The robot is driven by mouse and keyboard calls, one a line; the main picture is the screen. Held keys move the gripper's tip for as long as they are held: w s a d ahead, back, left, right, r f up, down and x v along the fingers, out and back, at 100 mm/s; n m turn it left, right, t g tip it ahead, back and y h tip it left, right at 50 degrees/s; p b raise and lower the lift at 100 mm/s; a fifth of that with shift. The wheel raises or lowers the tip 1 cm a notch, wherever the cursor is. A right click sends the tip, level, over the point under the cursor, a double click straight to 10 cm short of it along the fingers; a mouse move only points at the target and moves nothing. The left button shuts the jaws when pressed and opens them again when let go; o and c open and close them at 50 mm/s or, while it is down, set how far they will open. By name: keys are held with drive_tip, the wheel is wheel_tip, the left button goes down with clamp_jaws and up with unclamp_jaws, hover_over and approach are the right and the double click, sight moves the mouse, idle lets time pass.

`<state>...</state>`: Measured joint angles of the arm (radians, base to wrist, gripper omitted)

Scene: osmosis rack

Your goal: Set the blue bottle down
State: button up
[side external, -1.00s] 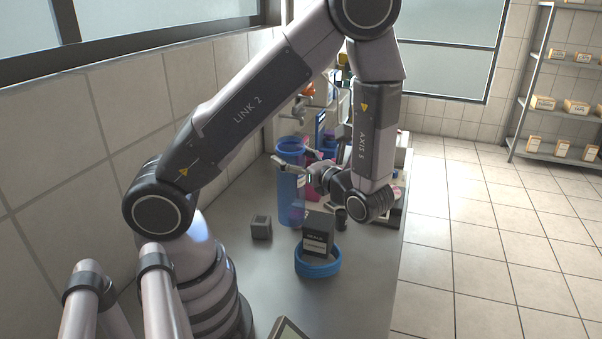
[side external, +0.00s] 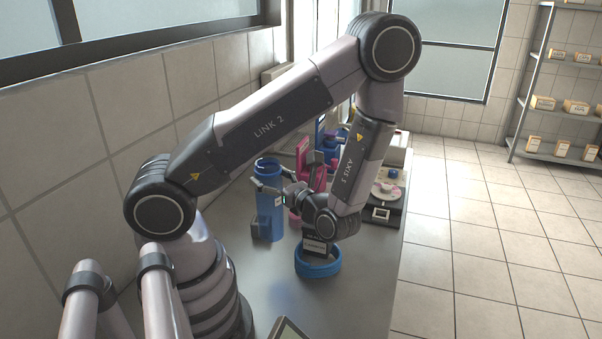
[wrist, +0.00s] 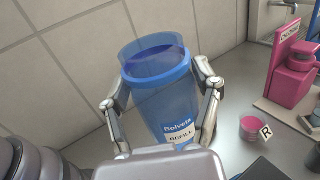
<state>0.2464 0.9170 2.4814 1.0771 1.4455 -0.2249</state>
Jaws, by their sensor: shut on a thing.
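The blue bottle (side external: 268,212) is a tall, translucent blue container with an open top and a thick rim. In the wrist view the bottle (wrist: 158,92) fills the middle, with a white and blue "Bolveta REFILL" label low on its side. My gripper (side external: 270,191) is shut on the bottle, one finger on each side below the rim. Both fingers also show in the wrist view (wrist: 162,98). The bottle looks upright in the side view, low over the grey bench. Its base is partly hidden, and I cannot tell whether it touches the bench.
A grey block (side external: 257,231) overlaps the bottle's lower left in the side view. A blue ring (side external: 318,268) with a dark box stands beneath my wrist. A pink bottle (wrist: 292,78) and a pink cup (wrist: 253,127) stand to the right. The front bench is mostly clear.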

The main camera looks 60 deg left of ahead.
sight(282, 217)
drive_tip(key=shift+w+a+f+m+t, duration=0.45)
drive_tip(key=shift+f+m+t, duration=0.25)
drive_tip(key=shift+t, duration=0.2)
wheel_tip(282, 217, down, 8)
drive_tip(key=shift+w+r, duration=0.1)
drive_tip(key=shift+f, duration=0.25)
drive_tip(key=o, duration=1.2)
